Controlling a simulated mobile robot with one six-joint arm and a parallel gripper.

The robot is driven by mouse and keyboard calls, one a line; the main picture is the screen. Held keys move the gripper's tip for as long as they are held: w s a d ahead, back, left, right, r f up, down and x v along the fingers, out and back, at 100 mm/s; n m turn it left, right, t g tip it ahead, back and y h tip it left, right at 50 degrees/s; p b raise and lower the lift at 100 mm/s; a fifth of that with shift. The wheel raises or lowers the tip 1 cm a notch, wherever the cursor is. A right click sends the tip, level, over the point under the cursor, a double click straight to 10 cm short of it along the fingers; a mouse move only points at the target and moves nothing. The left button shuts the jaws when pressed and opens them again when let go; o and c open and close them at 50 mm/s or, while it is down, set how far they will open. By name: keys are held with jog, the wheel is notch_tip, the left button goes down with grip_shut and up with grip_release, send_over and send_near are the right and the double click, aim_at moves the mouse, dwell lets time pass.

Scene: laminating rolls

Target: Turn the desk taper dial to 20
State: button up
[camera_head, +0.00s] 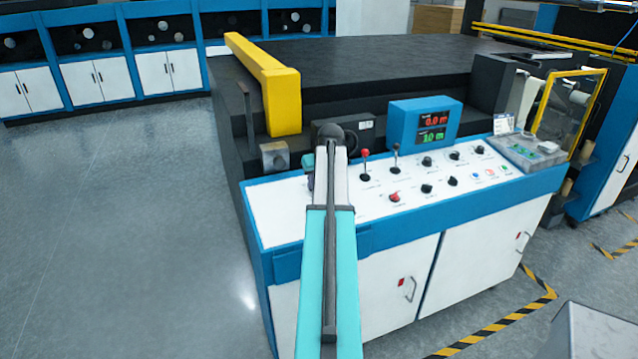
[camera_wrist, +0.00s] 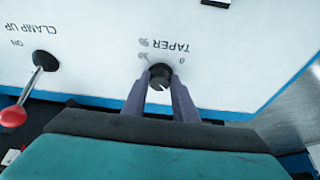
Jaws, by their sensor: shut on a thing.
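The black taper dial (camera_wrist: 158,73) sits on the white panel under an upside-down "TAPER %" label (camera_wrist: 163,46). A "0" stands by the dial on the right, and a small number, too blurred to read surely, on the left. A white mark on the dial points to the lower right in the wrist view. My gripper (camera_wrist: 160,82) is shut on the dial, one finger on each side. In the head view my arm hides the dial and the fingertips.
The clamp-up lever (camera_wrist: 38,75) with its red knob is left of the dial in the wrist view. The desk (camera_head: 275,212) carries several other knobs, levers (camera_head: 366,160) and a blue display (camera_head: 426,122). A yellow guard (camera_head: 272,85) stands behind.

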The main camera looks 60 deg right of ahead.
jog(key=m, duration=0.2)
jog(key=m+g+h, duration=0.1)
jog(key=m, duration=0.1)
jog(key=shift+w+r+m, duration=0.15)
jog(key=shift+w+m, duration=0.05)
jog(key=shift+m, duration=0.1)
jog(key=m+g, duration=0.1)
jog(key=m, duration=0.3)
jog(key=shift+w+m+h, duration=0.15)
jog(key=shift+m+h, duration=0.15)
jog(key=m+g, duration=0.1)
jog(key=m, duration=0.1)
jog(key=m+g+b, duration=0.1)
jog(key=m, duration=0.2)
jog(key=shift+w+d, duration=0.1)
jog(key=shift+w, duration=0.05)
jog(key=shift+m+g+b, duration=0.35)
jog(key=shift+m+g, duration=0.15)
jog(key=shift+m, duration=1.4)
jog(key=shift+y, duration=0.4)
jog(key=o, duration=1.1)
jog(key=shift+c, duration=0.2)
